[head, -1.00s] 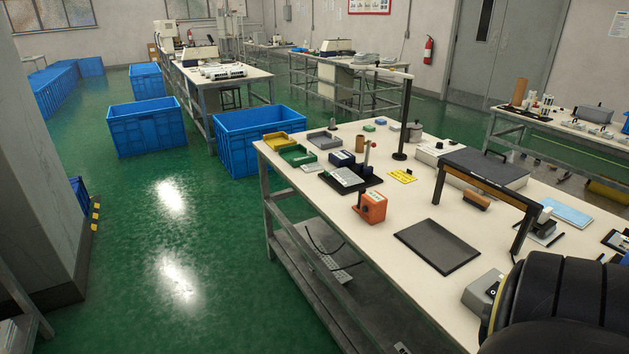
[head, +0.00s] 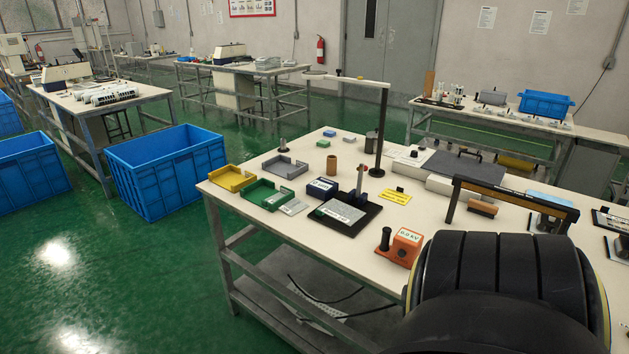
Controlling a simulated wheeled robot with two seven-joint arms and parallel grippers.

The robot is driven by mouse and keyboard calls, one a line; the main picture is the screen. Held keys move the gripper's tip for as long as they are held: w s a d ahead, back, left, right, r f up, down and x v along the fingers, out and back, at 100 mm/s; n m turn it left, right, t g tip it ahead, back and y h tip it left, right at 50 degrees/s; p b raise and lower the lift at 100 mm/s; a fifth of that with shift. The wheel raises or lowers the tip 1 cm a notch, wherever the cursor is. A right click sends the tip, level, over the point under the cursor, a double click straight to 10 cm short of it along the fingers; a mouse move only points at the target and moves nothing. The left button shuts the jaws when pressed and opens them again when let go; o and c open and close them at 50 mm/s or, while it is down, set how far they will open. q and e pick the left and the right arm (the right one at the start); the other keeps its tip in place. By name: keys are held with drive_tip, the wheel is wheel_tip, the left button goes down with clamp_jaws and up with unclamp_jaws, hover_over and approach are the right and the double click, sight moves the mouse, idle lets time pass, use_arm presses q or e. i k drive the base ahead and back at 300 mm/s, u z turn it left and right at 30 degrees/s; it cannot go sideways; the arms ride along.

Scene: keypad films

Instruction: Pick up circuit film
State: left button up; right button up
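The workbench (head: 310,150) stands at the centre and right in the head view. On it a pale grey printed sheet (head: 337,211) lies on a black plate (head: 350,226); I cannot tell whether it is the circuit film. A smaller pale piece (head: 293,207) lies beside the green tray (head: 262,197). A yellow tray (head: 232,178) and a grey tray (head: 285,167) stand near it. Neither of my grippers shows. A black ribbed part of my own body covers the lower right, hiding part of the bench.
An orange meter (head: 404,247) stands near the bench's front edge. A tall black post lamp (head: 382,130) and a black-and-orange arch (head: 513,192) rise from the bench. A blue crate (head: 168,172) stands on the floor left of it. Green floor is open at the lower left.

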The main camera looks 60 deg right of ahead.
sight(347, 214)
drive_tip(key=z, duration=0.45)
drive_tip(key=i, duration=1.85)
drive_tip(key=z, duration=1.95)
drive_tip(key=i, duration=0.95)
drive_tip(key=z, duration=0.95)
